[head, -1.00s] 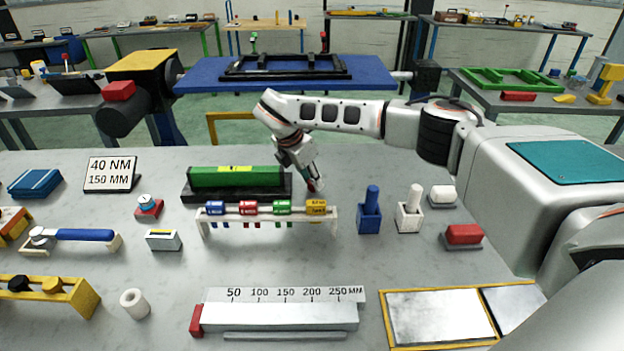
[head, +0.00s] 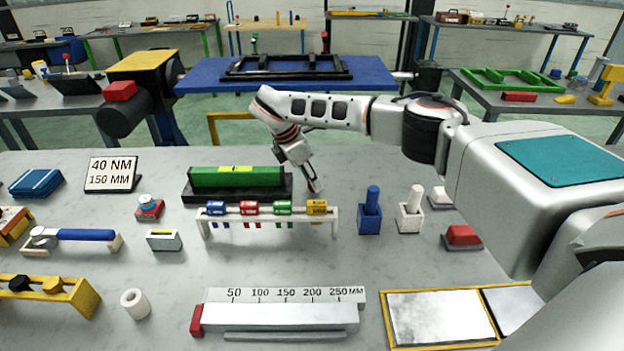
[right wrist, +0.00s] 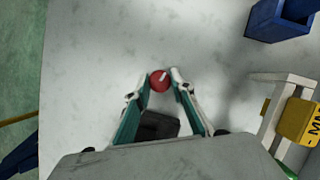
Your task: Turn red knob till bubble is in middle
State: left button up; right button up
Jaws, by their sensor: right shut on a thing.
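The green level (head: 236,177) with a yellow vial (head: 235,169) lies on a black base (head: 190,196) at the back middle of the bench. The bubble is too small to make out. My right gripper (head: 316,186) is low at the right end of the base. In the right wrist view, the red knob (right wrist: 160,80) with a white mark sits between the fingertips of the right gripper (right wrist: 160,78), which is shut on it. Part of the black base (right wrist: 157,125) shows between the fingers. The knob is hidden in the head view. My left gripper is not in view.
A white rack (head: 334,222) with coloured tags stands just in front of the level. A blue holder (head: 369,218) and a white holder (head: 409,219) stand to the right. A sign (head: 110,174) reading 40 NM, 150 MM stands left.

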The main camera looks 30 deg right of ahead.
jog(key=o, duration=1.1)
jog(key=shift+a+f, duration=0.1)
jog(key=shift+c, duration=0.2)
jog(key=v, duration=1.2)
jog(key=shift+s, duration=0.1)
